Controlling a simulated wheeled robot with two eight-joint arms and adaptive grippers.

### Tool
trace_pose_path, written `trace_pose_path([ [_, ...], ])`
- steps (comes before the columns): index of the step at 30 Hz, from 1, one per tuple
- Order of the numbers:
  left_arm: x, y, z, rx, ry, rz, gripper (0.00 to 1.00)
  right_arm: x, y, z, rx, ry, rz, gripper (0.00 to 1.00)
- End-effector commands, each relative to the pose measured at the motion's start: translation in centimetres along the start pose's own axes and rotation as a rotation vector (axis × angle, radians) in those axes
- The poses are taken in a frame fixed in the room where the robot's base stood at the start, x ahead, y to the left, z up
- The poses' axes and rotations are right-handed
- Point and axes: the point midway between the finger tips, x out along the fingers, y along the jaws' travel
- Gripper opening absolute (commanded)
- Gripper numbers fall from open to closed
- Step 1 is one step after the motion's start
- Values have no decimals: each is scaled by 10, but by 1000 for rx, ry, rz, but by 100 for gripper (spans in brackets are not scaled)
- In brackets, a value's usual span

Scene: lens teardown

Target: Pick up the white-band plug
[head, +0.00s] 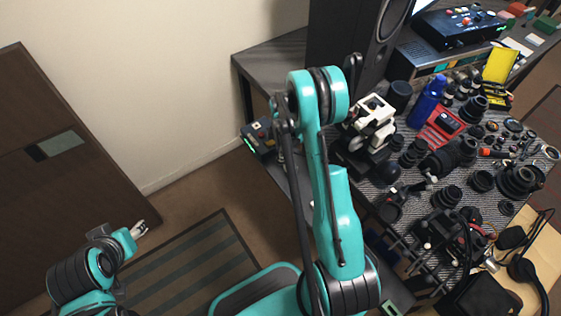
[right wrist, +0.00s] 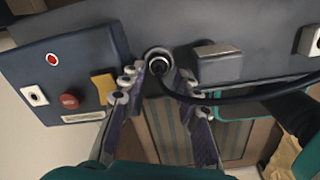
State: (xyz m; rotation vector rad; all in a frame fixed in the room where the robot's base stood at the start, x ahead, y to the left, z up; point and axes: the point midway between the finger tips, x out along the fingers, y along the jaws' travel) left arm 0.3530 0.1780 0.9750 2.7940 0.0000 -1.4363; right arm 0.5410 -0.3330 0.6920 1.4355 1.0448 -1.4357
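In the right wrist view, a dark round plug end with a pale ring (right wrist: 158,62) shows near the centre, with a black cable curving off to the right. It looks like the white-band plug, seen nearly end-on. My right gripper (right wrist: 162,88) is open, with one finger on each side below the plug. Nothing shows held between the fingers. I cannot tell whether a finger touches the plug. In the head view my right arm hides most of this gripper at the table's left edge. My left gripper (head: 140,229) is far to the left, over the floor; its opening is too small to judge.
A dark blue control box (right wrist: 72,75) with a red button lies left of the plug; it also shows in the head view (head: 258,138). A metal block (right wrist: 218,62) stands to the right. A white microscope (head: 372,122) and several lens parts crowd the table.

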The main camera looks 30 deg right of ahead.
Motion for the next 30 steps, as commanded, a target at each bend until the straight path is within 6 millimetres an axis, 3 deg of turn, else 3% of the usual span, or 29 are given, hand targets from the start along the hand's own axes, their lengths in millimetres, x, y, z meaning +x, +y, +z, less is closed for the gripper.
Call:
trace_pose_path([
  [3,12,0,8,0,0,0,46,24,1,-1,0,0,0,32],
  [7,14,0,10,0,0,0,46,33,1,-1,1,0,1,32],
  [12,13,0,9,0,0,0,46,31,1,-1,1,0,1,32],
  [16,12,0,9,0,0,0,46,31,1,-1,1,0,1,1],
  [26,12,0,9,0,0,0,46,30,1,-1,1,0,1,1],
  [30,6,0,4,0,0,0,46,14,1,-1,1,0,1,1],
])
